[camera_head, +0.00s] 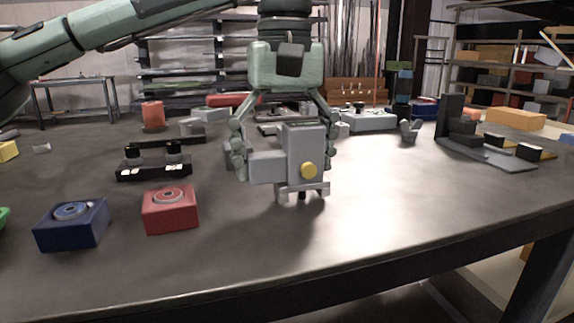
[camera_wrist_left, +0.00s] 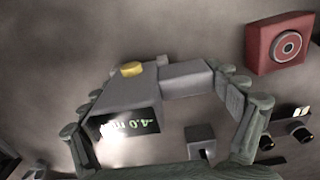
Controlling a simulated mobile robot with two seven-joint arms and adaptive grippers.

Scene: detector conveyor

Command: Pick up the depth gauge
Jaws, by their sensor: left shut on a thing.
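The depth gauge (camera_head: 305,150) is a grey block with a side box, a yellow round button and a flat foot with a short dark tip below. My left gripper (camera_head: 284,148) is shut on it from above, one finger on each side. The gauge is upright and looks slightly raised over the table, with a shadow beneath. In the left wrist view the gauge (camera_wrist_left: 130,92) lies between the fingers (camera_wrist_left: 165,105), and its display shows green digits. My right gripper is in neither view.
A red block (camera_head: 170,212) and a blue block (camera_head: 72,228) with round tops stand at the front left. A black fixture (camera_head: 154,172) is behind them. A grey device (camera_head: 368,121) and a dark stand (camera_head: 480,150) are farther back. The front right table (camera_head: 420,215) is clear.

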